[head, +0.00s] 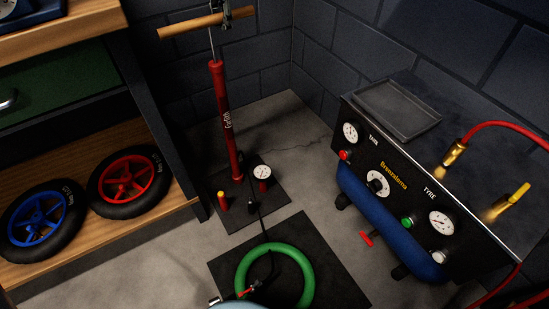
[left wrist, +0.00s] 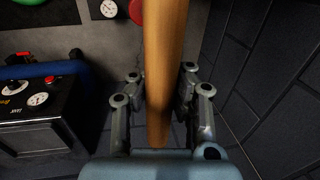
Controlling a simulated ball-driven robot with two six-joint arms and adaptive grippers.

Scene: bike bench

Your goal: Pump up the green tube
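The floor pump (head: 225,125) stands upright on a dark base plate, with a red barrel and a gauge (head: 262,172). Its wooden handle (head: 190,27) is raised, with some of the thin rod showing above the barrel. My left gripper (head: 226,15) is at the handle; in the left wrist view the handle (left wrist: 165,60) runs between its fingers (left wrist: 165,100), which look shut on it. The green tube (head: 305,265) lies on a dark mat (head: 335,262). A black hose leads to it, and a red-levered chuck (head: 248,292) sits inside the ring near its valve.
A compressor (head: 385,180) with a blue tank, gauges and red hoses stands at the right, a grey tray (head: 395,107) on top. A wooden shelf at the left holds a blue wheel (head: 38,222) and a red wheel (head: 128,180). Block walls are close behind the pump.

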